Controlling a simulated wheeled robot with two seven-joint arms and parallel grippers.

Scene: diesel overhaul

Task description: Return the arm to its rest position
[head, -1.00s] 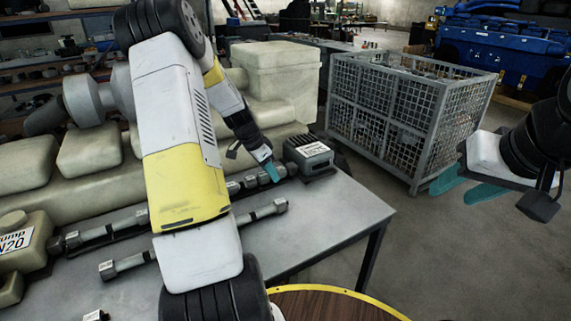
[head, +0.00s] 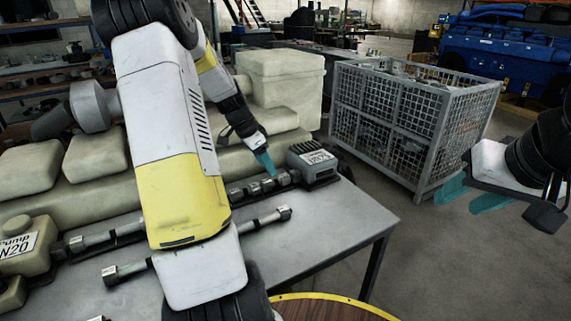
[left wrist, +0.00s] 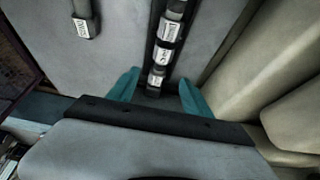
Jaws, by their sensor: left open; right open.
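My left arm reaches across the grey table from the left in the head view. Its gripper (head: 265,160) has teal fingers and hangs over the far part of the table, above a row of metal parts in a dark rack (head: 262,186). In the left wrist view the two teal fingers (left wrist: 160,90) stand apart, with nothing between them and the labelled parts (left wrist: 167,32) in the rack beyond. My right gripper (head: 468,194) is at the right of the head view, open and empty over the floor, clear of the table.
A grey labelled block (head: 313,160) stands at the rack's end. A long metal bar part (head: 262,217) lies in front on the table (head: 345,218). Cream padded shapes (head: 70,205) line the back. A wire mesh crate (head: 410,120) stands on the floor to the right.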

